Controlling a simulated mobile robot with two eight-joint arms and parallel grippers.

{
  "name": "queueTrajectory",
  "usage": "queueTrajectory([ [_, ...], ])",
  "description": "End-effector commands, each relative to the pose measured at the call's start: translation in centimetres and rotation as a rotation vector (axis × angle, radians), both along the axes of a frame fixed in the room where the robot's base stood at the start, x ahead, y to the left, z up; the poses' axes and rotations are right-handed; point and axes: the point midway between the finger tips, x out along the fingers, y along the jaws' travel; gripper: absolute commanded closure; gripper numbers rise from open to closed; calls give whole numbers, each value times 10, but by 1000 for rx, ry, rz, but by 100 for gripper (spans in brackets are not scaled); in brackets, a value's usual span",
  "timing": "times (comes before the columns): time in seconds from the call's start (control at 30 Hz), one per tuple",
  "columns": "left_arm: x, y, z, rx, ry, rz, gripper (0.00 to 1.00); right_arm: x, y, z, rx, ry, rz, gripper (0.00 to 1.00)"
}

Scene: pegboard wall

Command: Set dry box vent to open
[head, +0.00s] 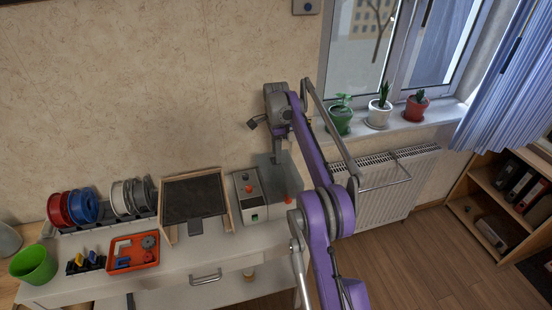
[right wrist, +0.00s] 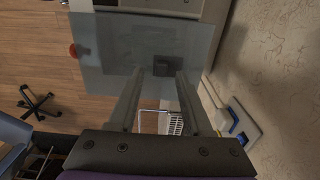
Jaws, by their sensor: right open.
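The dry box (head: 290,178) is a see-through grey box at the right end of the white counter, with a red knob (head: 288,200) low on its front. In the right wrist view the clear box (right wrist: 110,70) fills the upper middle, with the red knob (right wrist: 72,50) at its left. A small dark square part (right wrist: 165,64), perhaps the vent, lies by my fingertips. My right gripper (head: 278,158) points down at the box; its open fingers (right wrist: 160,76) show in the wrist view. Contact and the vent's setting cannot be told. My left gripper is not seen.
A dark framed panel (head: 192,197), filament spools (head: 85,206) and an orange tray (head: 133,252) stand further left. The wall is behind; a radiator (head: 385,185) is to the right.

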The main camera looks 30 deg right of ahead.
Motion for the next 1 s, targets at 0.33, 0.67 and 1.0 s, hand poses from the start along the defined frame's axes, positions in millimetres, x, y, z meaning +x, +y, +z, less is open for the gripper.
queueTrajectory([
  [0.33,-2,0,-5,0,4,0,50,0,0,-19,0,-2,1,50],
  [0.67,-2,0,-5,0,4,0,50,1,0,-18,0,-2,1,81],
  [1.0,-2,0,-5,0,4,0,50,0,0,-18,0,-2,1,100],
])
